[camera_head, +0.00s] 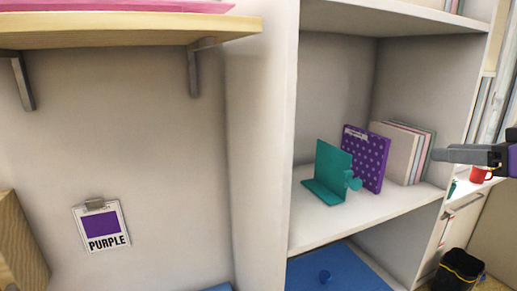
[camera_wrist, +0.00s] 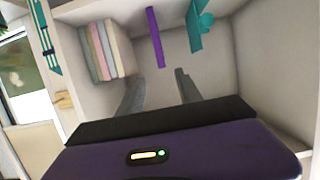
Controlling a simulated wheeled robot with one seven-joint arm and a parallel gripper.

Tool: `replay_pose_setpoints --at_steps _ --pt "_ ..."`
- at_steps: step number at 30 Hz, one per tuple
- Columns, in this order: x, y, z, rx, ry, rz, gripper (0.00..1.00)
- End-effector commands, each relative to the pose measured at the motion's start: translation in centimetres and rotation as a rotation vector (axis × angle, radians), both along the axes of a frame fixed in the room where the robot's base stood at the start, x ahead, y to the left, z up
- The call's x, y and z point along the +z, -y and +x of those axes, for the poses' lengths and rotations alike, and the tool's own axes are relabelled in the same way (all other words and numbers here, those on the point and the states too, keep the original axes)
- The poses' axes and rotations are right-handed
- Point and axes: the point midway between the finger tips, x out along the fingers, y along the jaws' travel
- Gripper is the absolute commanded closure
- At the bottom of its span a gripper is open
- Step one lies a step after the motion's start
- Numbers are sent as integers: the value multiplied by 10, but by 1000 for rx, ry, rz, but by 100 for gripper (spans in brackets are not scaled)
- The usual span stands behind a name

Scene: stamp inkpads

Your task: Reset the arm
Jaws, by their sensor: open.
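My gripper (camera_head: 437,154) is at the right edge in the head view, in front of the shelf unit's right side. In the wrist view its two fingers (camera_wrist: 160,88) stand apart with nothing between them. A purple polka-dot binder (camera_head: 366,160) stands upright on the shelf; it also shows as a purple strip (camera_wrist: 156,38) ahead of the fingers. A teal bookend (camera_head: 328,170) stands left of the binder in the head view and at the upper right in the wrist view (camera_wrist: 197,25).
Several pale books (camera_head: 400,152) stand right of the binder on the white shelf (camera_head: 345,226). A purple-labelled card (camera_head: 101,224) hangs on the wall. A wooden wall shelf (camera_head: 120,30) is at upper left. A red mug (camera_head: 480,174) and black bin (camera_head: 458,271) are at the right.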

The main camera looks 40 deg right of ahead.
Motion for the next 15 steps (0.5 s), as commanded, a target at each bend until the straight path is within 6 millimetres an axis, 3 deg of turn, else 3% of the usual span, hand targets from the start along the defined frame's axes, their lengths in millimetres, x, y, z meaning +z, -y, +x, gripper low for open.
replay_pose_setpoints --at_steps 8,15 --pt "23 7 4 -25 96 -24 58" --pt "59 22 3 -93 240 -72 58"
